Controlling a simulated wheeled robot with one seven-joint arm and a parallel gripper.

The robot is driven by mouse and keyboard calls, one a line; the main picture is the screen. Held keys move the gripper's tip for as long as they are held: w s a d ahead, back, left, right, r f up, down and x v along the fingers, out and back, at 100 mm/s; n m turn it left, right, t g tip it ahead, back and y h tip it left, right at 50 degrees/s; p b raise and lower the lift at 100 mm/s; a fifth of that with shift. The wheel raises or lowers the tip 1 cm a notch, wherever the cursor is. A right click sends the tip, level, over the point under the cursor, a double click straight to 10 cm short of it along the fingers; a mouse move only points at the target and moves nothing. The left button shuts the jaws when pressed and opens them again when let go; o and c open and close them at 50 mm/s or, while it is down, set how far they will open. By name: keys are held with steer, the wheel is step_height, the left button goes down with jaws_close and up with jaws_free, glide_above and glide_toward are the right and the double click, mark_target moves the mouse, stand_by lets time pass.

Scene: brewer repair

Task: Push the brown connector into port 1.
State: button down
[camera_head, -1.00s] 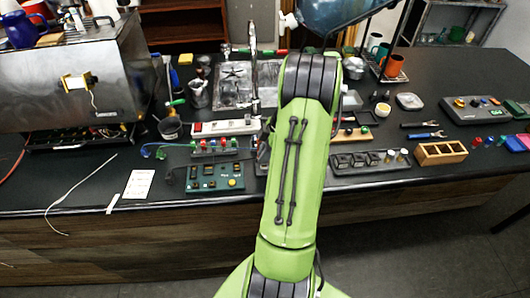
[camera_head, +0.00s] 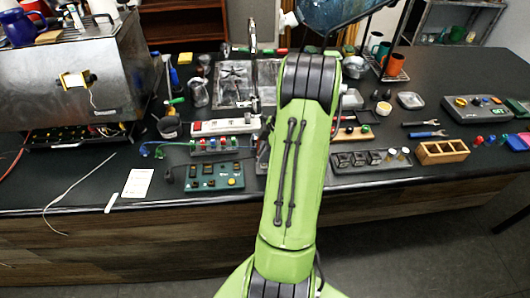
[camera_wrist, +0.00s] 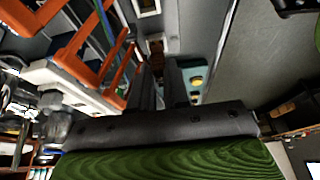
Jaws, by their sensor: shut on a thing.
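In the wrist view, my gripper (camera_wrist: 160,72) has its two dark fingers close together, shut on a small brown piece that looks like the brown connector (camera_wrist: 155,46). The connector shows at the fingertips, and its far end is hard to make out. A pale-framed dark opening (camera_wrist: 148,7) lies beyond it at the top of the view. I cannot read any port number, so I cannot tell which opening is port 1 or whether the connector touches it. In the head view my green arm hides the gripper and the connector.
In the wrist view, orange bracket-like parts (camera_wrist: 85,45) stand close left of the fingers, and a teal panel (camera_wrist: 193,83) lies to the right. In the head view, a green button box (camera_head: 214,177), a white power strip (camera_head: 225,126) and a steel brewer (camera_head: 75,75) crowd the dark bench.

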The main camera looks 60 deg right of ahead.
steer(key=shift+f+b, duration=0.65)
steer(key=shift+b, duration=0.35)
stand_by(0.9)
steer(key=c, duration=1)
jaws_free()
steer(key=shift+c, duration=0.2)
steer(key=shift+r, duration=0.1)
steer(key=p+v, duration=0.4)
steer(key=v, duration=1.1)
steer(key=shift+s+r, duration=0.3)
